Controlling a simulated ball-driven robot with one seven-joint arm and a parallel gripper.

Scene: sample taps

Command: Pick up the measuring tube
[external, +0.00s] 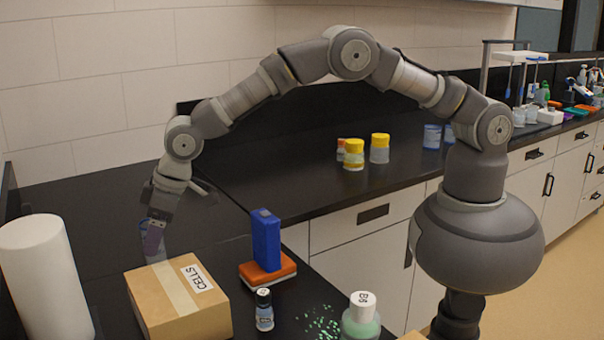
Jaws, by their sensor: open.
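A clear, faintly bluish upright shape (143,237), which looks like the measuring tube, stands on the black bench behind the cardboard box. Its lower part is hidden by the box. My gripper (153,240) points down at the left, right at this tube, with a purple-grey finger overlapping it in the picture. The jaws are open. I cannot tell whether the tube is between the fingers or just beside them, or whether they touch it.
A cardboard box (180,302) labelled CELLS and a white roll (42,280) stand in front. A blue block (266,240) on an orange base (267,270), a small vial (264,312) and a bottle (361,320) are to the right. Yellow-lidded jars (354,155) stand farther back.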

